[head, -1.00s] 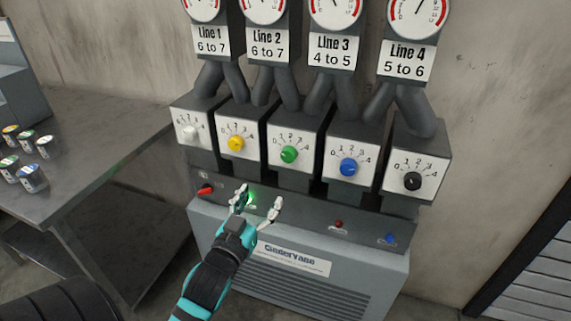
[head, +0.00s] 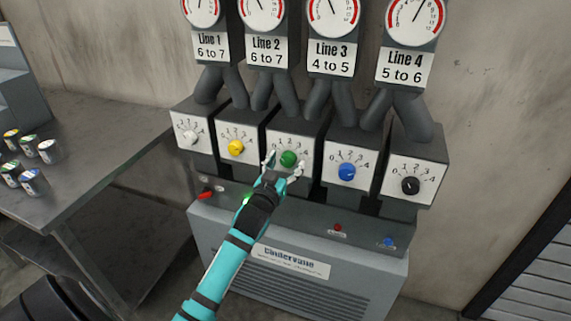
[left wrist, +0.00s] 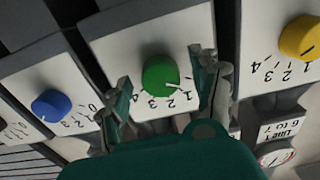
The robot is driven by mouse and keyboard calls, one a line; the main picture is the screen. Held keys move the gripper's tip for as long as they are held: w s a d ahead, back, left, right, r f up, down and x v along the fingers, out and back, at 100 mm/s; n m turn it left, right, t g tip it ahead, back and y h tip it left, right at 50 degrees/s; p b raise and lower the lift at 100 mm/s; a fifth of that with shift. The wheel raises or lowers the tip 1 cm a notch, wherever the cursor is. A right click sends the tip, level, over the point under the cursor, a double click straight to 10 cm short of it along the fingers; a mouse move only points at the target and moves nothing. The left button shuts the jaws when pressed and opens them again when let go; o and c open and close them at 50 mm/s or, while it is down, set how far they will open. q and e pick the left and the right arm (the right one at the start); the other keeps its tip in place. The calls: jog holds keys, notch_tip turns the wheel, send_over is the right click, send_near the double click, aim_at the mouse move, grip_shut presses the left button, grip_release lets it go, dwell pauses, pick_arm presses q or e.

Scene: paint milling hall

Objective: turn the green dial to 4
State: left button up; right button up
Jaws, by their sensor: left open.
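The green dial (head: 289,158) is on the white face of the middle box in a row of dial boxes, with numbers around it. My left gripper (head: 284,166) is open at this dial, one finger to its left and the other to its lower right. In the left wrist view, which shows the panel turned over, the green dial (left wrist: 158,74) lies between the two open fingers (left wrist: 166,82), with gaps on both sides. Its white mark points to the lower right, roughly toward the 1. My right gripper is not in view.
The yellow dial (head: 236,148) and blue dial (head: 346,172) flank the green one. White (head: 190,137) and black (head: 410,186) dials are at the row's ends. A red switch (head: 205,194) and small buttons sit on the ledge below. A metal table (head: 95,150) stands left.

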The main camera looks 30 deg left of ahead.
pick_arm(q)
jog(key=c, duration=1.2)
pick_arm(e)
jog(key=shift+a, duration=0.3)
